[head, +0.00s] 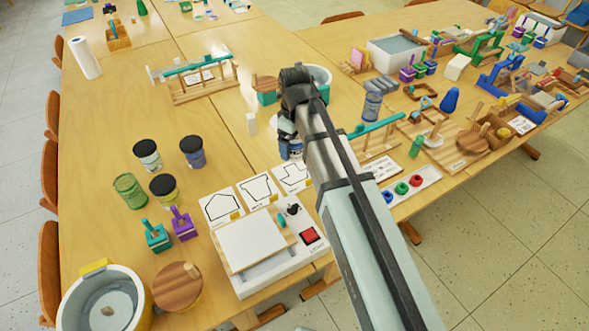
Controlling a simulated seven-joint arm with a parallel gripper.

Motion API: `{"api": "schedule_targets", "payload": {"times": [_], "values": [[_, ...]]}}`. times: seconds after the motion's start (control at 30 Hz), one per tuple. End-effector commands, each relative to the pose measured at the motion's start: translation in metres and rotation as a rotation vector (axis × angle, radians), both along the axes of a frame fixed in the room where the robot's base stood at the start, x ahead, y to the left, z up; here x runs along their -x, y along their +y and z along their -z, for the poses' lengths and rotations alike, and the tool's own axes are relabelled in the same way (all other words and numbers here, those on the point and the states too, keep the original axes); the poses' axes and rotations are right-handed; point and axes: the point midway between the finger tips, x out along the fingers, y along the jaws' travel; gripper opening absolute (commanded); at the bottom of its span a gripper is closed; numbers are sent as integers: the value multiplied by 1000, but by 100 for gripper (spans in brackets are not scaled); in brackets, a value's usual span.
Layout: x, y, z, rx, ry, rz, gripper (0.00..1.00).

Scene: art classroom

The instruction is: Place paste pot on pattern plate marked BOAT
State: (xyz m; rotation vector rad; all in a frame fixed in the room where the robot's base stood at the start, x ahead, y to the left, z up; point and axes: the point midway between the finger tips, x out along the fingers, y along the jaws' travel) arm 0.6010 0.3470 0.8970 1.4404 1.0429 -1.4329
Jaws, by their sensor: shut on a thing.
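My gripper (287,131) is shut on a small pot with a blue body (292,152), seemingly the paste pot; the arm and fingers hide much of it. The pot is just beyond the right-hand of three white pattern plates; I cannot tell whether it touches the table. The right plate (290,177) has a stepped, boat-like outline and is partly hidden by my arm. The middle plate (258,191) shows a shirt-like outline and the left plate (222,206) a house-like one. Their small print is unreadable.
Several black-lidded jars (163,189) and a green jar (130,190) stand left of the plates. A white device with a red button (309,235) sits in front. A wooden rack (200,80) is behind. A tray of coloured rings (415,184) lies right. Table between jars and rack is clear.

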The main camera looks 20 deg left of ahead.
Motion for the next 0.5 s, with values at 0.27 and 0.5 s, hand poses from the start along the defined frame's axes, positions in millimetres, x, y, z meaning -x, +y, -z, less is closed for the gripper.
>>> {"api": "schedule_targets", "payload": {"times": [0.27,0.5], "values": [[0,0,6,3,4,79,48],[0,0,37,3,5,79,48]]}}
